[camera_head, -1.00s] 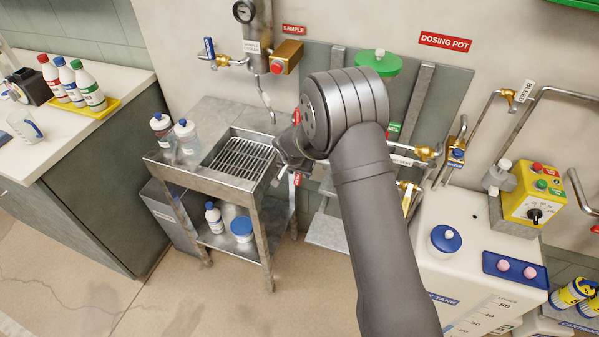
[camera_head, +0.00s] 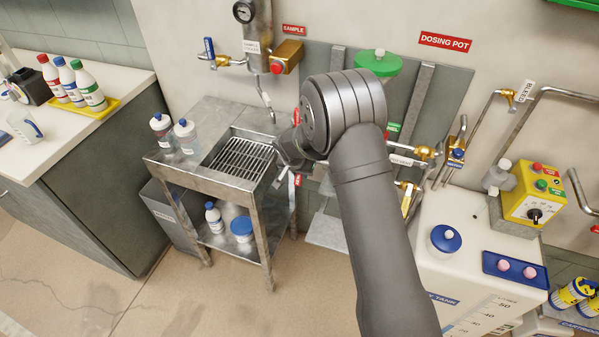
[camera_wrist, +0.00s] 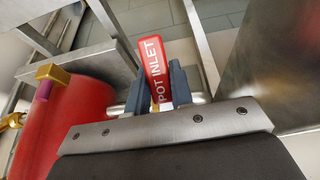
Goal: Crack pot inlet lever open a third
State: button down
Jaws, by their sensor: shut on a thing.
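The pot inlet lever (camera_wrist: 154,62) is a red handle with white "POT INLET" lettering, seen in the wrist view. My gripper (camera_wrist: 160,82) has its two blue-grey fingers on either side of the lever, shut on it. The lever's far end sticks out beyond the fingertips, leaning slightly left in that view. In the head view my arm hides the gripper and most of the lever; a small red piece (camera_head: 297,180) shows below my wrist, beside the steel sink stand. The lever's valve body and its pipe joint cannot be made out.
A red cylinder (camera_wrist: 62,125) stands close at the left of the wrist view, with a brass fitting (camera_wrist: 52,73) near it. The steel sink stand (camera_head: 185,172) is left of my arm. The white tank (camera_head: 465,270) and yellow control box (camera_head: 535,205) are at right.

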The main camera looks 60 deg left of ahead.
jog(key=shift+w+d+r+n+t+h, duration=0.1)
jog(key=shift+w+d+n+t+h, duration=0.15)
jog(key=shift+n, duration=0.5)
jog(key=shift+w+d+r+n+t+h, duration=0.1)
jog(key=shift+w+d+n+t+h, duration=0.2)
jog(key=shift+n, duration=0.5)
jog(key=shift+w+d+n+t+h, duration=0.1)
jog(key=shift+w+n+t, duration=0.25)
jog(key=shift+n, duration=0.4)
jog(key=c, duration=1.3)
grip_release()
jog(key=shift+o, duration=0.2)
jog(key=v, duration=1.7)
jog(key=shift+r, duration=0.2)
